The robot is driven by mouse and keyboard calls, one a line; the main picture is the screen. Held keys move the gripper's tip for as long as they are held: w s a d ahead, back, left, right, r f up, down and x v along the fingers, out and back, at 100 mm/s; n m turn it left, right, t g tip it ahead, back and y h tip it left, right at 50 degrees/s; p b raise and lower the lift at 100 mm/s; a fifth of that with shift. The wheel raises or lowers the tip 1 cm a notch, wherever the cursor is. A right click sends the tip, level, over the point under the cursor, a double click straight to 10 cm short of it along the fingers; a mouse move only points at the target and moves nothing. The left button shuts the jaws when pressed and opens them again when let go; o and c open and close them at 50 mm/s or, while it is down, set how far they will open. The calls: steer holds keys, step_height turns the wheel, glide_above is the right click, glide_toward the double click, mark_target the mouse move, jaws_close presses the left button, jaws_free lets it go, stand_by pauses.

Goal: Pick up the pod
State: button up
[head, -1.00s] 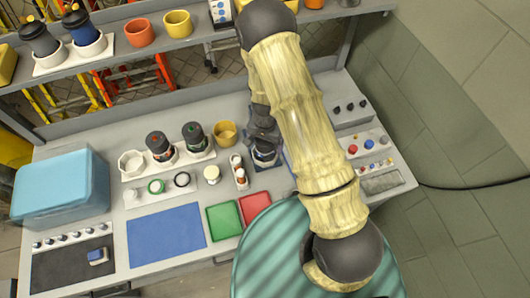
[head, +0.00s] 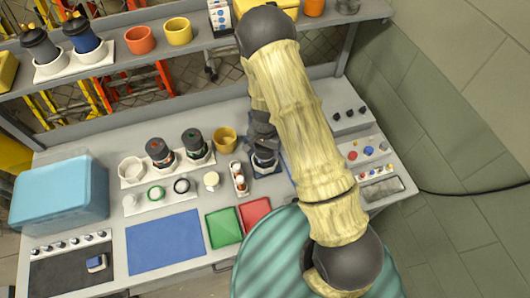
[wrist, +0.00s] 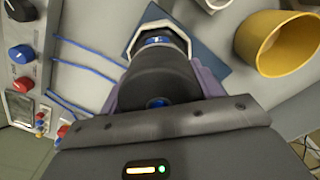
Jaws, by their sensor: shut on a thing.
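The pod is a dark, rounded cylinder (wrist: 155,70) with a blue button on its near end and a blue band above a whitish octagonal collar at its far end. My gripper (wrist: 160,88) is shut on it, with purplish pads against both sides. In the head view my gripper (head: 262,132) points down over the pod (head: 264,160), which is mostly hidden by the gripper. The pod is at a dark blue mat (wrist: 212,68) on the bench. I cannot tell whether the pod touches the mat.
A yellow cup (head: 225,138) stands just left of the pod. A rack with two dark canisters (head: 160,152) is further left. A small white holder (head: 238,178) is in front. Control boxes (head: 368,152) stand at the right. A shelf (head: 130,65) crosses above the back.

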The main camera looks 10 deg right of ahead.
step_height(320, 180, up, 10)
steer(key=shift+f+b, duration=0.1)
steer(key=shift+b, duration=1.1)
stand_by(1.1)
